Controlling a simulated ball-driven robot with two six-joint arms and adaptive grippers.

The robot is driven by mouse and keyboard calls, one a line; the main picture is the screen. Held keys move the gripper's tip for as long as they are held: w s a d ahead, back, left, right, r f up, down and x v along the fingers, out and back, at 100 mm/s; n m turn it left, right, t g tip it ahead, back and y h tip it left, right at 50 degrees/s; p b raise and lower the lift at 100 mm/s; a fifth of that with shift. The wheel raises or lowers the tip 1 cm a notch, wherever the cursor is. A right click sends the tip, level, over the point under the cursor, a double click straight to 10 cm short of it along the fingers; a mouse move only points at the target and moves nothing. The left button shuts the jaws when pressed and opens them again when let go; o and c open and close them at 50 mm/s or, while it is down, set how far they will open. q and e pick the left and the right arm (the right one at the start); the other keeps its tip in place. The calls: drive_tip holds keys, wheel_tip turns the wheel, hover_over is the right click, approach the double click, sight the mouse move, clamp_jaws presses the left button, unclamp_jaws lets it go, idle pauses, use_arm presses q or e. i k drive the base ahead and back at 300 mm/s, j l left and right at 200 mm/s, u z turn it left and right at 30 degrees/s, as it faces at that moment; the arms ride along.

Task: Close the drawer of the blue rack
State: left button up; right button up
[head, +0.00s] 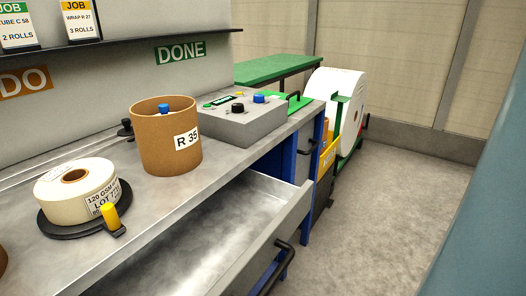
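A grey metal drawer (223,230) stands pulled out from under the workbench, in the lower middle of the head view. The part of its inside that shows is empty. Its front panel faces right and carries a black bar handle (279,265). The lower and near part of the drawer is cut off by the picture's bottom edge. Blue frame posts (305,195) show under the bench beyond the drawer; I cannot tell whether they belong to the blue rack. Neither of my grippers is in view.
A large white reel (337,88) stands beyond the bench. The concrete floor (385,220) right of the drawer is clear.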

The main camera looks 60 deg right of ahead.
sight(224, 245)
drive_tip(key=z, duration=1.65)
